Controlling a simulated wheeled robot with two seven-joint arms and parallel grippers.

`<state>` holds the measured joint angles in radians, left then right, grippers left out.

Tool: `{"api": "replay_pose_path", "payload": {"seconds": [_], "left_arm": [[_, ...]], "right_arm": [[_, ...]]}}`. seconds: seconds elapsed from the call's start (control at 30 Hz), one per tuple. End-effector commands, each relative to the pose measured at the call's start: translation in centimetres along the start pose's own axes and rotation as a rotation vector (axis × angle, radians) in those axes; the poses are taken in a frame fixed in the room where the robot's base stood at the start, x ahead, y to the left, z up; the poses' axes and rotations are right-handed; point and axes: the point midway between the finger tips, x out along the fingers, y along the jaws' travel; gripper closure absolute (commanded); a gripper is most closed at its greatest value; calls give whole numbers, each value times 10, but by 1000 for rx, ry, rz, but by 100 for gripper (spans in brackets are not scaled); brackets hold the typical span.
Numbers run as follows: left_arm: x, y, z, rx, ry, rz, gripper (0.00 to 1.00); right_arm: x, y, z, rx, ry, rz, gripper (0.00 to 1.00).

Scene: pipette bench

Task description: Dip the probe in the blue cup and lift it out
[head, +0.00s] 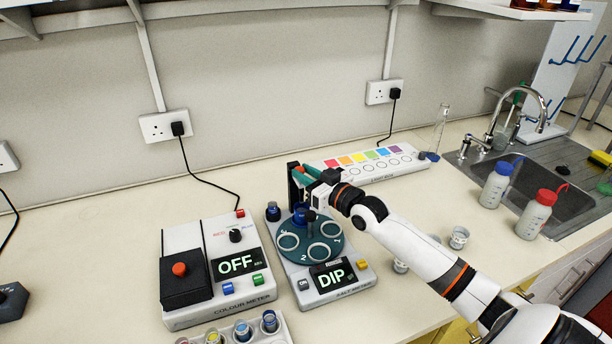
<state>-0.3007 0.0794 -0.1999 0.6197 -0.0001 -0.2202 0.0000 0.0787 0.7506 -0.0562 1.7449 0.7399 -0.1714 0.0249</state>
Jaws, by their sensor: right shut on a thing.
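The salt meter (348,299) stands mid-bench, and its screen reads DIP. Its round teal turntable (306,257) has several ringed places. A dark blue cup (300,214) is at the turntable's back, under my right gripper (303,177). That gripper comes in from the right and is shut at a black upright post (292,184), with green parts between its jaws. It seems to be shut on the probe, which is mostly hidden by the gripper. I cannot tell whether the probe's tip is inside the cup or above it. My left gripper is out of view.
A second dark blue pot (273,211) stands left of the turntable. The colour meter (215,270), reading OFF, is further left, with a vial rack (235,333) in front. A colour strip (372,165) lies behind. Small cups (459,237), wash bottles (536,214) and a sink are right.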

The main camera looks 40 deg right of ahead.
Motion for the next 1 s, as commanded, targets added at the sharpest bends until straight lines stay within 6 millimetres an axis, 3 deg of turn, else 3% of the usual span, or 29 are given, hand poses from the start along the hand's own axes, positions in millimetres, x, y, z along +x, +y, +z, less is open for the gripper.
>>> {"api": "replay_pose_path", "payload": {"seconds": [0.03, 0.3, 0.33, 0.43, 0.77, 1.0], "left_arm": [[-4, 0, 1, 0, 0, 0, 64], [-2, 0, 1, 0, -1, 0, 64], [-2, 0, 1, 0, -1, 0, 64], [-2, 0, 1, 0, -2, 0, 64], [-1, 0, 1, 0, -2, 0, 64], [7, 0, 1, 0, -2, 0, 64]], "right_arm": [[0, 0, 7, -1, -6, 0, 100], [0, -1, 8, -1, -14, -1, 100], [0, -1, 8, -1, -14, -1, 72], [0, 0, 7, -1, -12, -1, 56], [-2, 0, 4, 0, -6, 0, 56], [-28, 0, 0, -2, -3, 0, 56]]}}
